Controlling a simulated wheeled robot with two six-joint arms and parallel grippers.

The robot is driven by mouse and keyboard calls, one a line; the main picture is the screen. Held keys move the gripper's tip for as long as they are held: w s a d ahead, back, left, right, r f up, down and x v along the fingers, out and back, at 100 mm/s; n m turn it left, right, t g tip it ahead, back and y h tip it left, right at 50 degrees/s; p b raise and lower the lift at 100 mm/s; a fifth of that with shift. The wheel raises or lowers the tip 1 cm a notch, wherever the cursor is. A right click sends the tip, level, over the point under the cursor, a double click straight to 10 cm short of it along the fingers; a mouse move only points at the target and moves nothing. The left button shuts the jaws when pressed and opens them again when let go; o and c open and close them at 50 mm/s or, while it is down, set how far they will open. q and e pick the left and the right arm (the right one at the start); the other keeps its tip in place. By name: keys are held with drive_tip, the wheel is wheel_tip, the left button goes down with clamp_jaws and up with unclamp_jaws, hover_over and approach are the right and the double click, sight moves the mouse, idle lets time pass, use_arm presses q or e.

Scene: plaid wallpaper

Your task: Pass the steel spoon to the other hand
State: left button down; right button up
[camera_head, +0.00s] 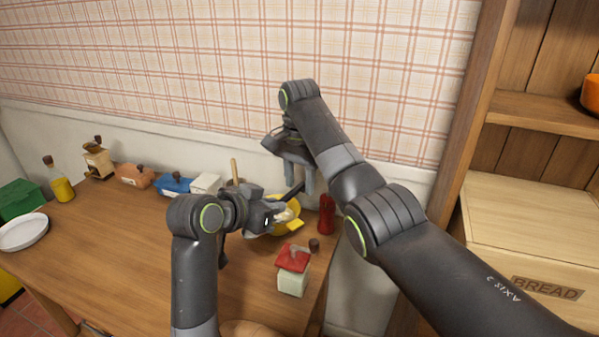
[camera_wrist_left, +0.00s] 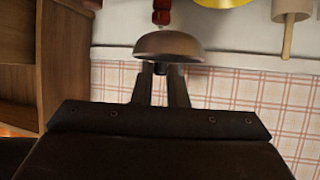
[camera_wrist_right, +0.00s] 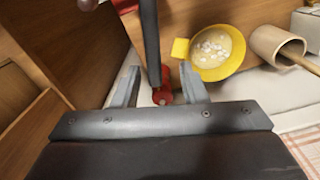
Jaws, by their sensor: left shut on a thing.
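My left gripper (camera_head: 283,214) is shut on the steel spoon and holds it above the table's far right part. In the left wrist view the spoon's rounded metal bowl (camera_wrist_left: 170,45) shows at the fingertips (camera_wrist_left: 160,72). In the right wrist view the dark handle (camera_wrist_right: 150,42) reaches between the open fingers of my right gripper (camera_wrist_right: 152,85), with a gap on both sides.
A yellow bowl (camera_wrist_right: 234,60) with white bits lies below the grippers. A red mill (camera_head: 326,215), a wooden utensil pot (camera_wrist_right: 264,42) and a red-lidded jar (camera_head: 292,277) stand nearby. The wall is close behind, and a wooden shelf (camera_head: 545,112) is at right. The table's left middle is clear.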

clamp_jaws()
use_arm(q)
drive_tip(key=c, duration=1.3)
unclamp_jaws()
drive_tip(key=shift+c, duration=0.2)
drive_tip(key=shift+a+r, duration=0.1)
